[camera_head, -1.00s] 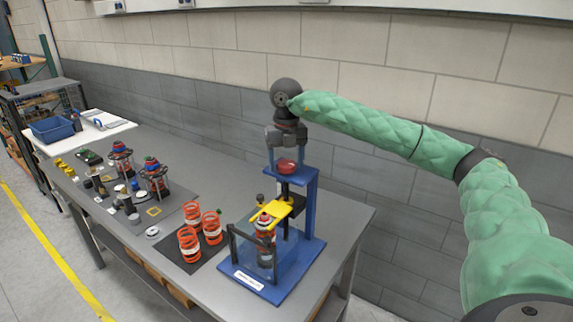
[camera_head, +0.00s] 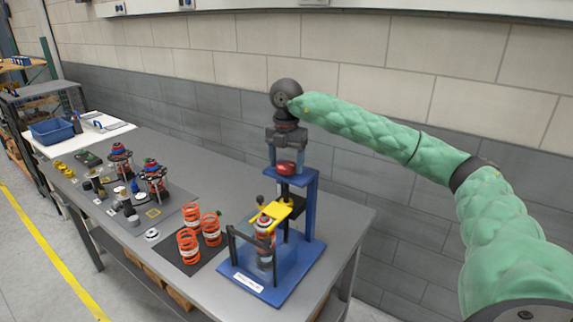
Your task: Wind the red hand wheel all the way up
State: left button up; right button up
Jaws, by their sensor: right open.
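The red hand wheel (camera_head: 286,168) sits on top of the blue press frame (camera_head: 306,205) at the table's right end. My right gripper (camera_head: 286,155) points down from above, with its fingers around or just above the wheel; contact cannot be told. Its jaws are open. A yellow plate (camera_head: 272,214) juts from the press below the wheel. Under it an orange spring and damper (camera_head: 265,238) stands upright behind a clear guard. My left gripper is not in view.
Several orange springs (camera_head: 189,245) stand on a dark mat left of the press. Further left are two assembled units (camera_head: 154,180), small parts and a blue bin (camera_head: 52,131). A wall runs behind the table (camera_head: 215,160).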

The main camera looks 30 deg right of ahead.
jog(key=shift+m, duration=0.9)
